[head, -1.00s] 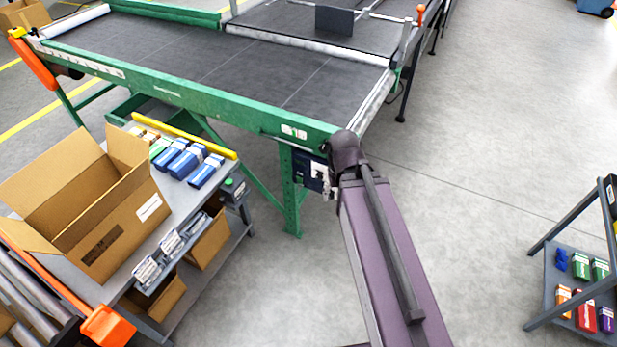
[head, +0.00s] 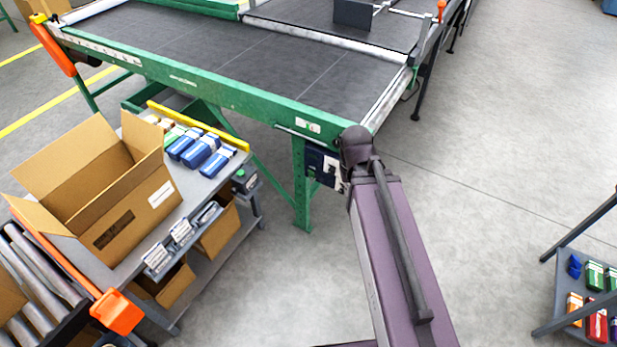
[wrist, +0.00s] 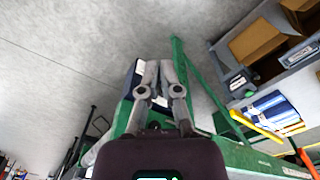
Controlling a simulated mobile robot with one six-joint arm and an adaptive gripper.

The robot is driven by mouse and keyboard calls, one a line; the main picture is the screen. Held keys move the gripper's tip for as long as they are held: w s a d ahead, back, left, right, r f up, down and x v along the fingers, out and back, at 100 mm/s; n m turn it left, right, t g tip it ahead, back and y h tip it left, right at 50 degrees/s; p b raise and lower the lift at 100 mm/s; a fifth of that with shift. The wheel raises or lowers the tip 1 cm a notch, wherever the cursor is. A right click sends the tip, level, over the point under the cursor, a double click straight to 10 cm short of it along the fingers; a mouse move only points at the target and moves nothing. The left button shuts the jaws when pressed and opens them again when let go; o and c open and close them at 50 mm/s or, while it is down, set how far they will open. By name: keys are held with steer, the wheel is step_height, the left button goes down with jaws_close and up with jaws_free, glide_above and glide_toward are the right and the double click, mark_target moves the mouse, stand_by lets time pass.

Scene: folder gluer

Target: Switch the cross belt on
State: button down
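The cross belt (head: 240,62) is a dark belt in a green frame, running from the upper left to the middle of the head view. A dark blue box with a pale panel (head: 322,166) hangs under its near corner, beside a green leg. My arm partly covers this box, and no switch position can be read. In the wrist view the dark blue box (wrist: 133,78) shows just left of and behind the fingers of my gripper (wrist: 158,64). The fingertips are together with nothing visible between them. Whether they touch the box cannot be told.
A grey cart (head: 200,205) with an open carton (head: 140,205) and blue packs stands left of the green leg (head: 301,185). A shelf (head: 565,285) with small boxes stands at the lower right. The floor between is clear.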

steer(key=w+a+f+n+t+h+b, duration=0.1)
steer(key=w+f+n+t+h+b, duration=0.15)
steer(key=w+f+n+b, duration=0.65)
steer(key=w+a+f+n+t+h+b, duration=0.2)
steer(key=w+a+f+n+t+b, duration=0.2)
steer(key=b, duration=1)
steer(key=w+a+f+n+t+h+b, duration=0.3)
steer(key=w+a+f+n+b, duration=0.7)
steer(key=f+n+b, duration=0.5)
steer(key=shift+a+t, duration=0.55)
steer(key=shift+a, duration=0.1)
steer(key=shift+w, duration=0.1)
steer(key=b, duration=0.4)
glide_toward(311, 173)
steer(key=x, duration=0.3)
steer(key=f+x, duration=0.1)
steer(key=x, duration=0.2)
steer(key=shift+a, duration=0.25)
steer(key=shift+w+d, duration=0.45)
steer(key=shift+d, duration=0.05)
